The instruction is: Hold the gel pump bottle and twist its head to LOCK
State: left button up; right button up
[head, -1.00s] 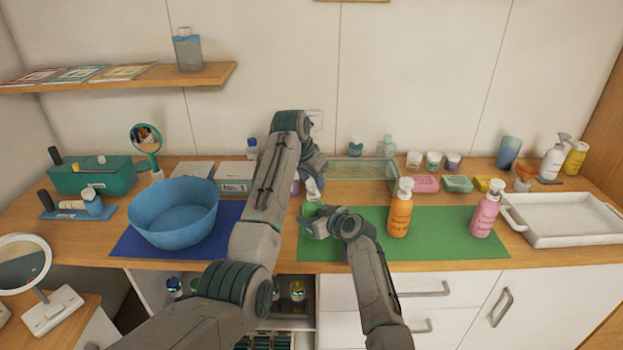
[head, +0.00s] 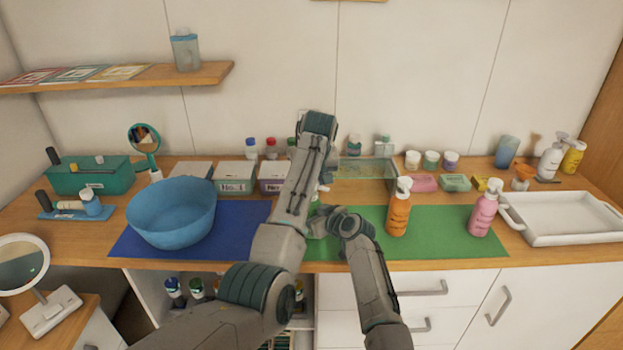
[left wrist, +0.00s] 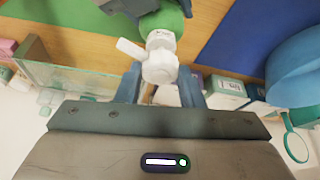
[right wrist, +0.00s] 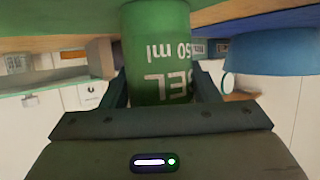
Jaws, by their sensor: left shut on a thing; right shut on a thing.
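The gel pump bottle has a green body (right wrist: 160,50) and a white pump head (left wrist: 160,66). It stands over the green mat (head: 450,240), mostly hidden by my arms in the head view. In the left wrist view, my left gripper (left wrist: 160,88) is shut on the pump head from above, and the nozzle (left wrist: 130,48) points to the upper left. In the right wrist view, my right gripper (right wrist: 160,92) is shut around the body, with part of the lettering "GEL" and "50 ml" showing upside down. I see no lock mark.
An orange pump bottle (head: 398,210) stands close to the right of my right gripper; a pink one (head: 483,213) is farther right. A clear glass tray (head: 365,172) is behind. A blue bowl (head: 172,215) sits left on a blue mat (head: 135,245).

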pick_arm(q)
jog(key=shift+n, duration=0.5)
jog(key=o, duration=1)
jog(key=shift+d, duration=0.1)
notch_tip(320, 180, up, 10)
jog(key=shift+f, duration=0.1)
